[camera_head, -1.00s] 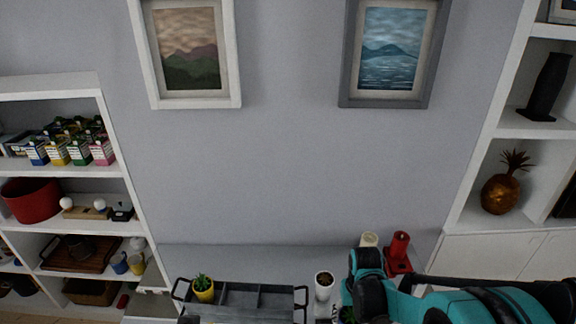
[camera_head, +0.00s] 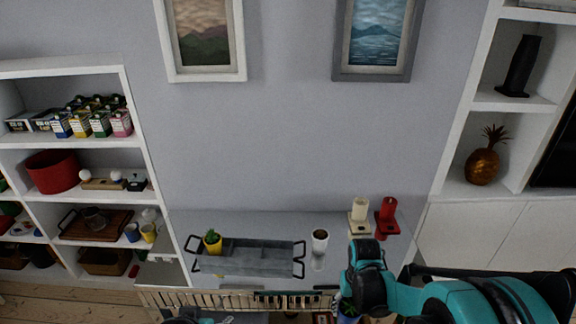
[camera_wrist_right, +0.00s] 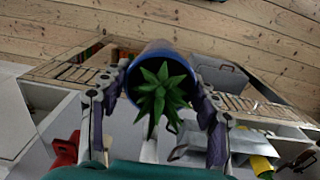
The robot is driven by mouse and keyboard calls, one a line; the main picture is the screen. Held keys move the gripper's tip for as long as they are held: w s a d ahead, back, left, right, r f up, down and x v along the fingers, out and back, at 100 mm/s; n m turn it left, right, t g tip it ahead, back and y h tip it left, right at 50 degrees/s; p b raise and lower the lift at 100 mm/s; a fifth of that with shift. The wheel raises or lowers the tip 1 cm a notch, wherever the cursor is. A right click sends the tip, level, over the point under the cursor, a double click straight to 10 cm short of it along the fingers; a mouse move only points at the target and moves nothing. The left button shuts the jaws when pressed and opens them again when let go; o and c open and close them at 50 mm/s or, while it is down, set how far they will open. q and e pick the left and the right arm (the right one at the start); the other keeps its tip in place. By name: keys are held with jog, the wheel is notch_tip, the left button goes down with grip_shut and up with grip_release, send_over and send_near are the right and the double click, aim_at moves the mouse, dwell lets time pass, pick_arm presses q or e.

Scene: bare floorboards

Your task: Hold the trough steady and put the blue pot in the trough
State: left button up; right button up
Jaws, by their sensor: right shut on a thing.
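The grey trough (camera_head: 262,266), with dark handles at its ends, stands on the sideboard in the head view. A yellow pot (camera_head: 213,245) with a green plant is in its left compartment. My right gripper (camera_wrist_right: 164,92) is shut on the blue pot (camera_wrist_right: 150,50), which holds a spiky green plant (camera_wrist_right: 160,92). In the head view the blue pot (camera_head: 347,318) shows only partly at the bottom, below my right wrist and to the right of the trough, apart from it. My left gripper does not show; a dark and teal part is cut off at the bottom left.
A white pot (camera_head: 320,240) stands just right of the trough. Behind my right arm are a cream candle holder (camera_head: 359,215) and a red one (camera_head: 387,215). Shelves (camera_head: 75,150) stand at the left and right. The sideboard top (camera_head: 280,222) is clear behind the trough.

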notch_tip(320, 180, down, 11)
jog(key=b, duration=1.1)
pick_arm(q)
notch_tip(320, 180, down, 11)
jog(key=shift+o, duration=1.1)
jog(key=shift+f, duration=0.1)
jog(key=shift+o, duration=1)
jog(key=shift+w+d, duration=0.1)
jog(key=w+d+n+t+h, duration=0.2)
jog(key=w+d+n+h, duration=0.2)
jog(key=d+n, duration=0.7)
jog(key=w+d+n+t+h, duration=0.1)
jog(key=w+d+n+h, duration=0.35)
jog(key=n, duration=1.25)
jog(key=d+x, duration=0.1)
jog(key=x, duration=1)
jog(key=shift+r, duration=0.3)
pick_arm(e)
jog(key=w+a+r+n, duration=0.4)
jog(key=a+r+n, duration=0.4)
jog(key=a+r, duration=0.3)
jog(key=shift+w+a+r, duration=0.2)
jog(key=shift+w+a, duration=0.2)
jog(key=shift+a, duration=0.6)
